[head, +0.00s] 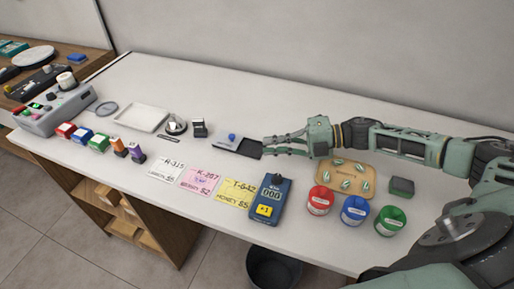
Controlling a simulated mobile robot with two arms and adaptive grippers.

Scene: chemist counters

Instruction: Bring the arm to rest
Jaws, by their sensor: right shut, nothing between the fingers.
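My right arm comes in from the right side of the head view. Its gripper (270,146) is shut and empty. The gripper is above the counter (232,98), at the right end of a small dark tray (238,146). A small blue object (232,137) is at the tray's back edge. Whether the fingertips touch the tray, I cannot tell. My left gripper is not in view.
A wooden board (346,166) with several small pieces lies below my right forearm. Red (320,200), blue (355,210) and green (391,220) tubs stand in front. A blue counter device (270,200) and cards lie left. The counter's back is clear.

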